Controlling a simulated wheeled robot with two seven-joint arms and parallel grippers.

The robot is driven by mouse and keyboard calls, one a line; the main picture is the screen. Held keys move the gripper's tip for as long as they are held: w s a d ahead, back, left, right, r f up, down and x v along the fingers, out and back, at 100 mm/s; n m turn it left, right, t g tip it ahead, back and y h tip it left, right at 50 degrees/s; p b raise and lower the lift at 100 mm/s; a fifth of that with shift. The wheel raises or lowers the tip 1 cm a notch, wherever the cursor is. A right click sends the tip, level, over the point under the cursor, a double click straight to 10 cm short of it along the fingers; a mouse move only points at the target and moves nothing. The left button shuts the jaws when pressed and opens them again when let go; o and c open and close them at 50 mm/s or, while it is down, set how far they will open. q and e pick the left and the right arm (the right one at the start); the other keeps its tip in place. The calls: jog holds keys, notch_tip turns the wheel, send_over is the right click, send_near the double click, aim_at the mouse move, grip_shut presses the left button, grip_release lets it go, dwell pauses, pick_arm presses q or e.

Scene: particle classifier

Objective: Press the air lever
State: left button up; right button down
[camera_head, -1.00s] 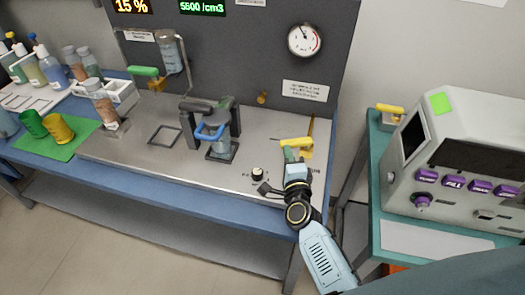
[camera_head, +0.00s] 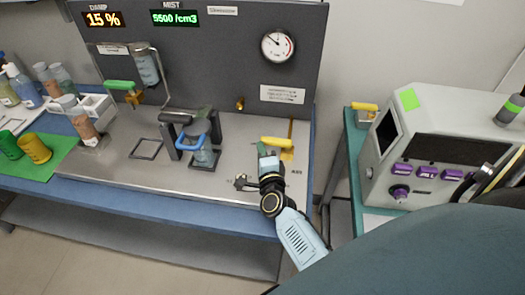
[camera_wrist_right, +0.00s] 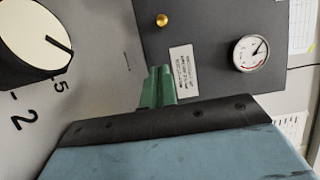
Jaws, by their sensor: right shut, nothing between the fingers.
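My right gripper (camera_head: 262,149) is just in front of the left part of this handle. Whether they touch cannot be told. In the right wrist view its green fingers (camera_wrist_right: 157,88) are shut with nothing between them, and the yellow handle does not show there. My left gripper is not in view.
A round gauge (camera_head: 277,47) is on the dark back panel, with a brass knob (camera_head: 240,103) below it. A blue-handled device (camera_head: 204,150) stands left of my gripper. A white dial (camera_wrist_right: 35,40) is close in the wrist view. A grey machine (camera_head: 440,140) stands at the right.

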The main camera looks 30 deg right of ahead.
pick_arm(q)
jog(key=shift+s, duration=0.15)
pick_arm(e)
jog(key=shift+w+r, duration=0.2)
jog(key=shift+r, duration=0.1)
jog(key=s+a, duration=0.1)
jog(key=a, duration=0.1)
jog(key=s+a, duration=0.1)
jog(key=s, duration=0.1)
jog(key=shift+a+f+p, duration=0.2)
jog(key=shift+a+p, duration=0.2)
jog(key=a+b, duration=0.1)
jog(key=a, duration=0.8)
jog(key=shift+s+f, duration=0.1)
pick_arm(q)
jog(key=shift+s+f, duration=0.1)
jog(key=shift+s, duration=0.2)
